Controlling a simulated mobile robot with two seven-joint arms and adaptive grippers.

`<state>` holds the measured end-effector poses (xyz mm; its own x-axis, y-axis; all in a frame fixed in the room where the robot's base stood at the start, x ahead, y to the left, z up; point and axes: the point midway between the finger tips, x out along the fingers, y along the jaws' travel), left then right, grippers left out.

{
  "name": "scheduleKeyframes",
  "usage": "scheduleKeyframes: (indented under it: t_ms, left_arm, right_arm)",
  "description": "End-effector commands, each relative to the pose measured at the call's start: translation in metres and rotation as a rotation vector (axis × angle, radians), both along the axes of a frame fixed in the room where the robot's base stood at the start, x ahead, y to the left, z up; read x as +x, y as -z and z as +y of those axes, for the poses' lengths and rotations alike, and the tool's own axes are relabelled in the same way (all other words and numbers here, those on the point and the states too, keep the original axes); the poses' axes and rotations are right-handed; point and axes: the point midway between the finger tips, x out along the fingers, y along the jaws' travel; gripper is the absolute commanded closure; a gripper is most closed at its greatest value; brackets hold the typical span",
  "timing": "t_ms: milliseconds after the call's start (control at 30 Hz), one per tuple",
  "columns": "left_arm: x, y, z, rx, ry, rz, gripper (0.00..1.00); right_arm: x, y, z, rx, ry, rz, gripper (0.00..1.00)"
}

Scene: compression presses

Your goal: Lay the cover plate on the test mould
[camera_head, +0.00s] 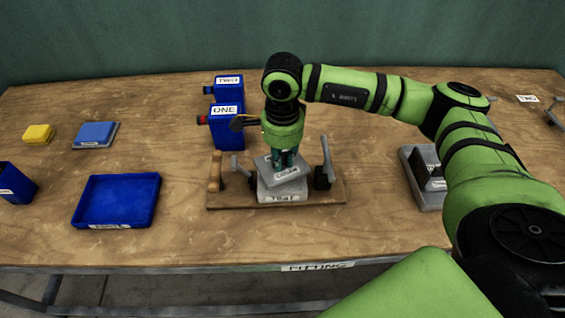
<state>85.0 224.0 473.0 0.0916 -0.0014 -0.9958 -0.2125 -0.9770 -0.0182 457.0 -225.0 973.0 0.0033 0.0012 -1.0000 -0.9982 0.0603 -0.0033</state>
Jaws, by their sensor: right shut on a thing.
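The test mould (285,194) is a grey block labelled TEST. It sits on a wooden base board (235,201) in the middle of the table. The cover plate (264,166) is a flat grey plate with a label on top, and it is right over the mould, turned at an angle to it. I cannot tell whether the two touch. My right gripper (286,162) points down and is shut on the cover plate, hiding part of it. My left gripper is not in view.
Clamp levers (326,160) stand at both sides of the mould. Blue boxes, one labelled ONE (226,128), stand behind it. A blue tray (117,201), a blue block (95,134) and a yellow block (38,133) are at left. A grey fixture (415,165) is at right. The front middle is clear.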

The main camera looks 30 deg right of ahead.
Motion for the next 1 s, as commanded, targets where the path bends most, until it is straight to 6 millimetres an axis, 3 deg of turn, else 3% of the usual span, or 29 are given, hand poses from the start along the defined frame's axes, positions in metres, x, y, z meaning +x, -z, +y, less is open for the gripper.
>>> scheduleKeyframes:
  t_ms: [200, 633, 667, 700, 1000]
  left_arm:
    - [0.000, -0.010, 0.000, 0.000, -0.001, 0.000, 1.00]
    - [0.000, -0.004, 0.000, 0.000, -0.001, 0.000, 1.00]
    - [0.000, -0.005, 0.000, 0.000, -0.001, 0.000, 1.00]
    - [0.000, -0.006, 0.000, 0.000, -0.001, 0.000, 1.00]
    - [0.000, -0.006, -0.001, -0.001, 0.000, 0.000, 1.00]
  right_arm:
    - [-0.001, 0.027, 0.000, -0.001, -0.002, 0.003, 1.00]
    - [0.000, 0.035, 0.000, 0.000, -0.003, 0.000, 1.00]
    - [-0.001, 0.034, 0.000, -0.001, -0.003, 0.002, 0.69]
    - [-0.001, 0.034, 0.000, -0.001, -0.003, 0.002, 0.57]
    - [-0.001, 0.033, 0.000, -0.001, -0.003, 0.002, 0.57]
